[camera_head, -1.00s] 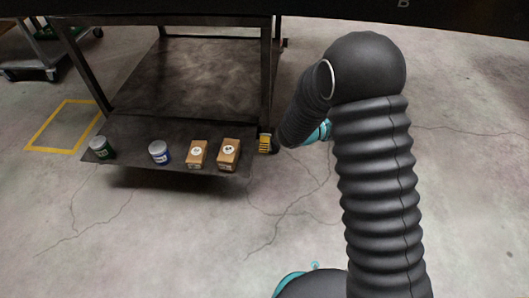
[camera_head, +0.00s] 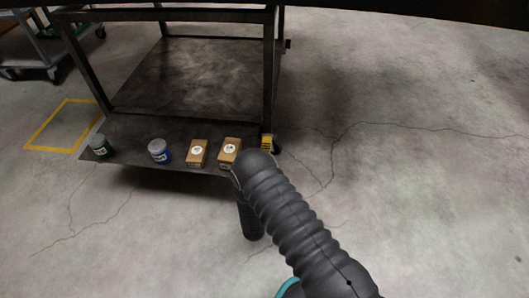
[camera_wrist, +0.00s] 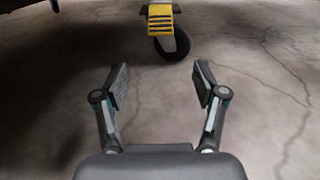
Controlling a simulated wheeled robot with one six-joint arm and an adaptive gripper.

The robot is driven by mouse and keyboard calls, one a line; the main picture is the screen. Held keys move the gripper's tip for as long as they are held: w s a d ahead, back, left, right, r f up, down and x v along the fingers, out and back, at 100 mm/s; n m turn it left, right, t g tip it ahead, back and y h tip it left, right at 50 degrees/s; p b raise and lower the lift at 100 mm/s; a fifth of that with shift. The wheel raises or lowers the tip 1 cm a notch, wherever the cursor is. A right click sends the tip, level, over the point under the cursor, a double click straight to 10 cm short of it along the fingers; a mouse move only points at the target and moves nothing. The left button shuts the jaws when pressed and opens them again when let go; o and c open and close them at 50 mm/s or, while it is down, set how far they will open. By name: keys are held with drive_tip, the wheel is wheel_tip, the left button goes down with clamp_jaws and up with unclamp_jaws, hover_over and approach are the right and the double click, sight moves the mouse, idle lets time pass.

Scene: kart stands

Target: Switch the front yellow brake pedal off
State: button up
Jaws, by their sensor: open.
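The yellow brake pedal (camera_wrist: 161,18) sits over a dark caster wheel (camera_wrist: 172,44) at the top of the wrist view. In the head view the pedal (camera_head: 267,142) is at the near right corner of the dark metal cart (camera_head: 205,80). My gripper (camera_wrist: 160,80) is open and empty, its two fingers spread apart below the pedal in the wrist view. The pedal is apart from the fingers and lies ahead of the gap between them. In the head view my gripper is hidden behind my arm. I cannot tell the pedal's on or off position.
The cart's lower shelf carries a green can (camera_head: 99,146), a blue-and-white can (camera_head: 160,151) and two cardboard boxes (camera_head: 197,152) along its near edge. A grey trolley (camera_head: 45,48) stands at far left. The concrete floor to the right is clear.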

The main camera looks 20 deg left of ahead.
drive_tip(key=b+x, duration=0.1)
drive_tip(key=x, duration=1.2)
drive_tip(key=shift+w+r+b, duration=0.1)
drive_tip(key=shift+w+b, duration=0.15)
drive_tip(key=shift+b, duration=0.15)
